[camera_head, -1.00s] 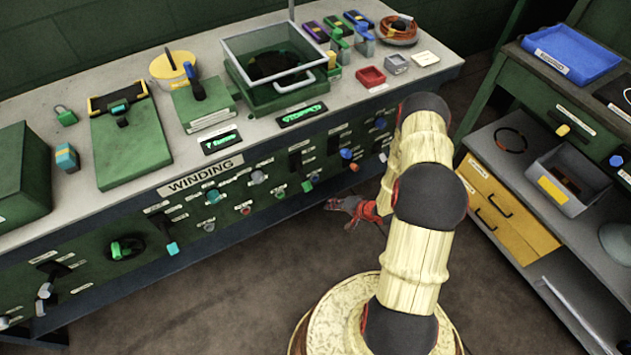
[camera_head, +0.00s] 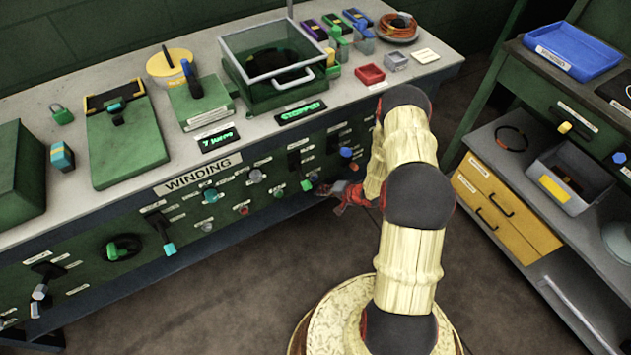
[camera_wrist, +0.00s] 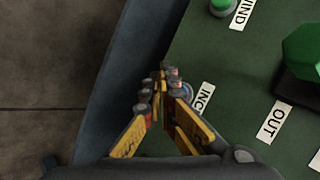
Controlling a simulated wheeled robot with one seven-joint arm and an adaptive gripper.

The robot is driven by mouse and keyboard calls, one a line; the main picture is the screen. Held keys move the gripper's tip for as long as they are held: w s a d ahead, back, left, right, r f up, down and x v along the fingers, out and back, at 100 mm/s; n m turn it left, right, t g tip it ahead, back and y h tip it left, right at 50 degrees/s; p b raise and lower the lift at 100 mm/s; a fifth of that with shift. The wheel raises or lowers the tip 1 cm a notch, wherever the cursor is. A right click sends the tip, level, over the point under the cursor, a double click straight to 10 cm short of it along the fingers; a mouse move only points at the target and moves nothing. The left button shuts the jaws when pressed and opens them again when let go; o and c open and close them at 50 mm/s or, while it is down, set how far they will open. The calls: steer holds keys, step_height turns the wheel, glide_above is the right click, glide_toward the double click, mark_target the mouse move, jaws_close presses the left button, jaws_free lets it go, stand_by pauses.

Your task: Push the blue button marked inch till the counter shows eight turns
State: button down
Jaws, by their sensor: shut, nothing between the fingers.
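The green counter display (camera_head: 218,137) on the bench top appears to read 7 turns, in small blurred characters. My gripper (camera_wrist: 165,85) is shut and empty, its fingertips at the front panel beside the INCH label (camera_wrist: 205,99). In the head view my gripper (camera_head: 322,191) is at the panel's lower right part, beside a green knob. The blue inch button is mostly or wholly hidden behind the fingers, and I cannot tell whether they touch it.
A green button (camera_wrist: 222,5) marked WIND and a green knob (camera_wrist: 303,52) near an OUT label (camera_wrist: 271,122) are close by. A second display (camera_head: 301,112) seems to read STOPPED. A shelf unit (camera_head: 490,135) stands to the right, with open floor between.

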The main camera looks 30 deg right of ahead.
steer(key=shift+w, duration=0.9)
steer(key=shift+w+r, duration=0.1)
stand_by(0.8)
steer(key=shift+w, duration=0.3)
steer(key=shift+w, duration=0.35)
stand_by(0.5)
steer(key=shift+s, duration=0.15)
stand_by(0.3)
steer(key=shift+s+p, duration=0.5)
steer(key=shift+s, duration=0.1)
steer(key=shift+s+p, duration=0.75)
steer(key=shift+s, duration=1.75)
